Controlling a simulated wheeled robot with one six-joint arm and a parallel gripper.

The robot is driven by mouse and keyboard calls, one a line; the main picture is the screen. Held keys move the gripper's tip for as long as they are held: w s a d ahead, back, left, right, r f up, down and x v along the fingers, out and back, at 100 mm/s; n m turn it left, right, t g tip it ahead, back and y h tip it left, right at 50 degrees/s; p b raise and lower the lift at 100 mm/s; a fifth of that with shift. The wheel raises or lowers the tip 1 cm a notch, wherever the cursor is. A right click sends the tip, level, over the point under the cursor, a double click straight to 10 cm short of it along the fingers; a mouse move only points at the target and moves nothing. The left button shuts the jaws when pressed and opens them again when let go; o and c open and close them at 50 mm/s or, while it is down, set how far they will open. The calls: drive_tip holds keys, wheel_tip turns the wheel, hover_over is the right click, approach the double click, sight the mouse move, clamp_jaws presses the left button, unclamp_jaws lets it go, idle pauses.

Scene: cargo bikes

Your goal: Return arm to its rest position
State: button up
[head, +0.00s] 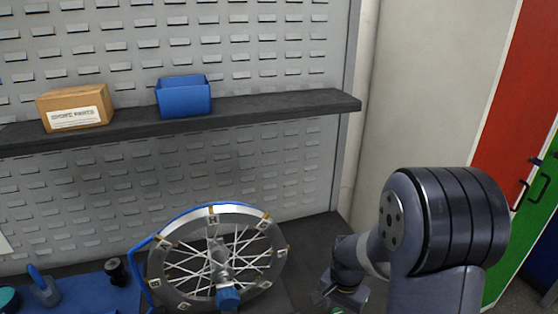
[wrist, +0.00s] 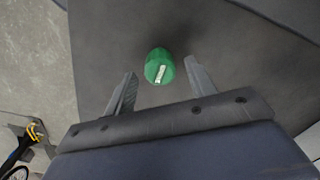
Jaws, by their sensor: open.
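My gripper (wrist: 159,66) is open, its two fingers spread apart in the wrist view. A small rounded green object (wrist: 160,66) with a white label shows between the fingertips, on or above a dark flat surface; I cannot tell how far below the tips it is. Nothing is seen clamped in the fingers. In the head view my arm stands at the right, bent down, with its wrist end low beside the bench. The fingers are not clear there.
A spoked wheel (head: 217,258) stands on the dark bench, left of my arm. A shelf (head: 280,106) holds a cardboard box (head: 75,107) and a blue bin (head: 184,97). A blue mat (head: 98,293) with small items lies at lower left. A red and green panel (head: 500,110) stands at right.

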wheel_tip(320, 180, down, 3)
drive_tip(key=shift+r, duration=1.1)
drive_tip(key=shift+f, duration=0.1)
